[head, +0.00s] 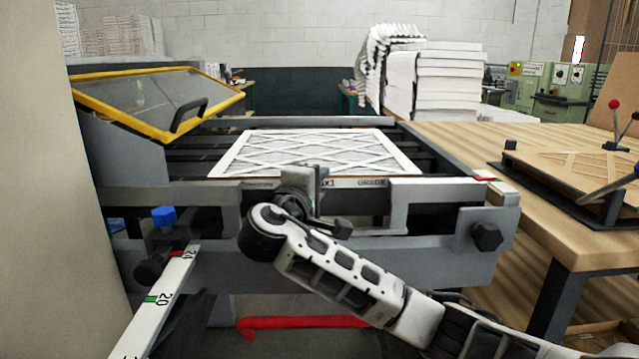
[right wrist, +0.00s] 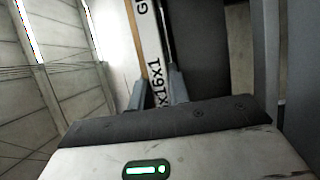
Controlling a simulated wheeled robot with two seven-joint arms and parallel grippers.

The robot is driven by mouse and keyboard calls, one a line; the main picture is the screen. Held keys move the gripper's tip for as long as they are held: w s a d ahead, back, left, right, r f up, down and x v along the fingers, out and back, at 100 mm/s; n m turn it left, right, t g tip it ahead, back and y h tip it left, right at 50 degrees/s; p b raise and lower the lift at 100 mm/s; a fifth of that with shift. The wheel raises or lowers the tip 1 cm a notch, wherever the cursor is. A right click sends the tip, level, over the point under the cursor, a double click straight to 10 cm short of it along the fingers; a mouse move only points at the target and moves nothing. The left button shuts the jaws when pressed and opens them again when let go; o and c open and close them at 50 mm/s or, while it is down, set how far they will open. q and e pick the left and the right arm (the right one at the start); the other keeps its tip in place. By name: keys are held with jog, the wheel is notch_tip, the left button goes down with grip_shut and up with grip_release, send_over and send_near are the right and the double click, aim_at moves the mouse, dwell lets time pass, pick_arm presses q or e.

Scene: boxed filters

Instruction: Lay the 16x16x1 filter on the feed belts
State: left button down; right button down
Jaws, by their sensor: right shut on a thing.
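The 16x16x1 filter (head: 312,150) is a flat, white-framed square with a diamond lattice over pleats. It lies about level over the dark feed belts (head: 190,160) of the grey machine. Its printed front edge faces me just above the machine's front rail; I cannot tell whether its underside touches the belts. My right gripper (head: 318,182) is shut on the middle of that front edge. In the right wrist view the two fingers (right wrist: 157,92) straddle the filter's edge (right wrist: 148,40), printed "16x16x1". My left gripper is not in view.
A yellow-framed clear guard (head: 160,95) stands raised at the left. A scale bar with a blue knob (head: 163,215) juts out at front left. A wooden table (head: 450,150) with a clamp fixture (head: 580,180) stands right. White filters (head: 435,80) are stacked behind.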

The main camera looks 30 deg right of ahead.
jog(key=shift+f, duration=0.25)
jog(key=c, duration=1.3)
grip_release()
jog(key=shift+r, duration=0.3)
jog(key=v, duration=1.2)
